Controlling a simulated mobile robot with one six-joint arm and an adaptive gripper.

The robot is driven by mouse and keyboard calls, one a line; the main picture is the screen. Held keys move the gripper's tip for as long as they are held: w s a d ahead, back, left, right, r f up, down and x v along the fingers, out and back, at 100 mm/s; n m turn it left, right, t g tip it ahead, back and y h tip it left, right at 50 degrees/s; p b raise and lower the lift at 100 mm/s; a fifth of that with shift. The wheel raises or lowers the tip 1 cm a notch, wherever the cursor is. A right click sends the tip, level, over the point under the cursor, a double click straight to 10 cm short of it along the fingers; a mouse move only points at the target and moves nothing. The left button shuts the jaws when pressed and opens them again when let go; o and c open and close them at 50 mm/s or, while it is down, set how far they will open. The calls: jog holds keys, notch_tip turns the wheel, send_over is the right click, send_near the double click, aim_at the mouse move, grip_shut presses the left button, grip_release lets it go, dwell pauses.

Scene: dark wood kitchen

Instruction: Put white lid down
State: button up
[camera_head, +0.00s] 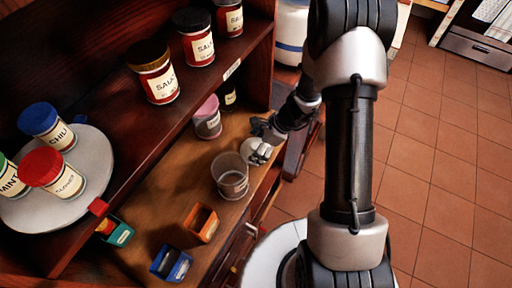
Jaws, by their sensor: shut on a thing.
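The white lid (250,149) is held at the tip of my gripper (260,140), which is shut on it. The fingers hide part of the lid. It is near the right edge of the wooden counter (178,190), and I cannot tell whether it touches the surface. An open clear jar (231,176) stands just in front and to the left of the lid.
A pink-topped jar (207,117) stands behind the clear jar. An orange container (201,222) and a blue container (170,263) are nearer. A shelf above holds red salt jars (153,72) and a white turntable (93,180) with spice jars. Tiled floor lies right.

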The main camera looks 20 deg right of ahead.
jog(key=o, duration=0.4)
jog(key=shift+f, duration=0.1)
jog(key=o, duration=0.3)
jog(key=shift+o, duration=0.2)
